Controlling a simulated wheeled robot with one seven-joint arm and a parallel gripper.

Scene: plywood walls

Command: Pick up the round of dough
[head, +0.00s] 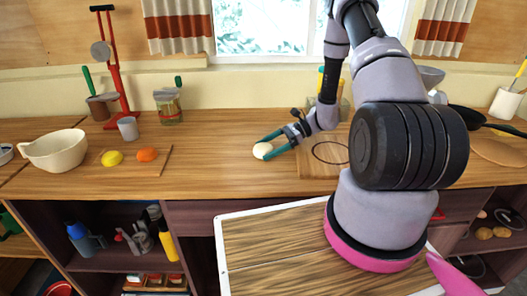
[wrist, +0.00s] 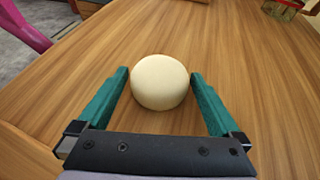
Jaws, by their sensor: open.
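The round of dough (head: 262,150) is a pale cream, smooth, thick disc on the wooden counter, left of a board with a dark ring. In the wrist view the dough (wrist: 160,82) sits between the two teal fingers of my gripper (wrist: 160,90). The fingers are open, one on each side, with a small gap to the dough at the left and at the right. In the head view my gripper (head: 271,145) reaches down from the right to the dough, low over the counter.
The board (head: 312,169) with the dark ring lies right of the dough. A lemon (head: 112,158) and an orange fruit (head: 147,154) lie on another board at left, beside a cream bowl (head: 55,150). A jar (head: 168,106) stands behind. The counter left of the dough is clear.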

